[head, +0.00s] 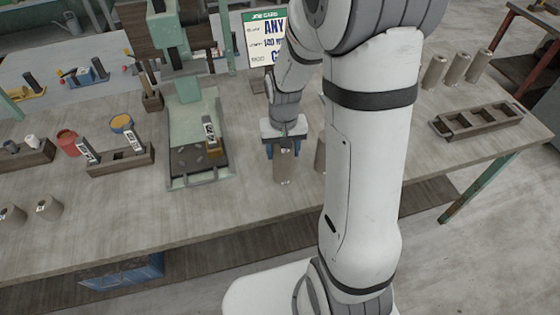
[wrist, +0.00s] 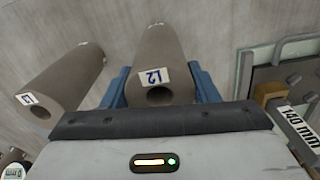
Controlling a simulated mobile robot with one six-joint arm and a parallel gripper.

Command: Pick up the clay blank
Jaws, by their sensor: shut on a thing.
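The clay blank (head: 284,170) is a grey-brown hollow cylinder in the middle of the bench, near its front edge. My gripper (head: 284,139) comes down on it from above and is shut on its upper part. In the wrist view the blank (wrist: 162,48) sits between the two blue fingers, with a hole in its end and a white label that seems to read "L2". A second clay cylinder (wrist: 68,75), also labelled, stands beside it, apart from the fingers. In the head view this cylinder (head: 320,154) is partly hidden by my arm. I cannot tell whether the held blank touches the bench.
A green machine with a tray (head: 200,183) stands close left, a block tagged "140 mm" (wrist: 300,122) on it. A compartmented wooden tray (head: 478,121) and several cylinders (head: 456,69) are at right. Wooden holders (head: 119,161) and two cylinders (head: 49,208) are at left. A job card (head: 265,38) stands behind.

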